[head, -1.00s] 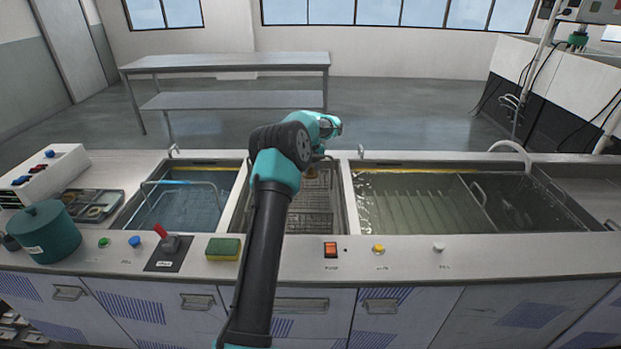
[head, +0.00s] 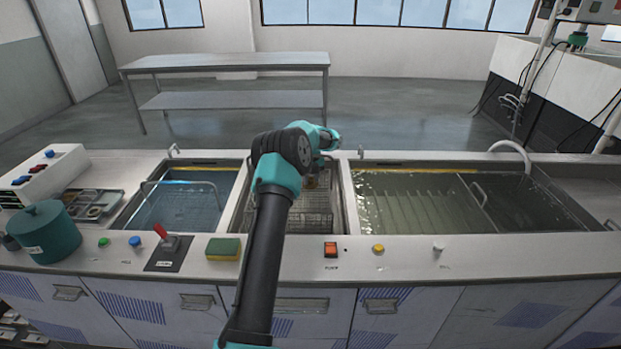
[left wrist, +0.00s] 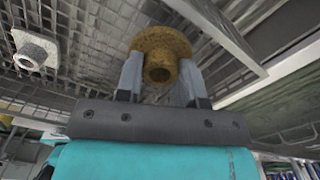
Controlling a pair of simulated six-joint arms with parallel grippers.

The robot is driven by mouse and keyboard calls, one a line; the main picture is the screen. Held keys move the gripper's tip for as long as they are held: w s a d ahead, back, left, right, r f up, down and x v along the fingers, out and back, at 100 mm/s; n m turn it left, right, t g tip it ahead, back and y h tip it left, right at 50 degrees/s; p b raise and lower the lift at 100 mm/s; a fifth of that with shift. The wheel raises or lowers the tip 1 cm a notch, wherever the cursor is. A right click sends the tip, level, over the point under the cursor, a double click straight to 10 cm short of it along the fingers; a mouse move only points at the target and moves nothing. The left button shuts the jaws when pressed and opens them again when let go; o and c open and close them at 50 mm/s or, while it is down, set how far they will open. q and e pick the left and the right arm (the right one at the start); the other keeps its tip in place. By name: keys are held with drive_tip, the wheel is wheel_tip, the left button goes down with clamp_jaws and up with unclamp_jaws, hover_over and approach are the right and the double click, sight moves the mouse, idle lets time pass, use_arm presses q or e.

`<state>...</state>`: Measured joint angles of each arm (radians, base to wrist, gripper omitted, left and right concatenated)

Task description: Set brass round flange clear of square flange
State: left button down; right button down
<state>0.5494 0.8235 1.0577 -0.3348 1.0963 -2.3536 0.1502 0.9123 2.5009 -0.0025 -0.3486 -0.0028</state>
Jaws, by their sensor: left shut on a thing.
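The brass round flange (left wrist: 160,50) is between the two fingers of my left gripper (left wrist: 160,78) in the left wrist view, its collar toward the camera. The gripper is shut on it. The pale grey square flange (left wrist: 36,50) lies on the mesh of the wire basket (left wrist: 92,40), to the left and apart from the brass flange. In the head view my left gripper (head: 314,172) is over the middle tank, with a bit of brass (head: 311,182) below it. I cannot tell whether the brass flange touches the mesh. My right gripper is not in view.
The middle tank's steel rim (head: 347,205) surrounds the basket. A water-filled tank (head: 185,205) lies to the left and a larger one (head: 410,205) to the right. A sponge (head: 223,249) and switches line the front ledge.

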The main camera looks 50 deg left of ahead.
sight(311, 179)
use_arm(q)
drive_tip(key=shift+f, duration=0.4)
drive_tip(key=c, duration=0.7)
unclamp_jaws()
drive_tip(key=shift+c, duration=0.2)
wheel_tip(311, 179, up, 13)
drive_tip(key=shift+r, duration=0.1)
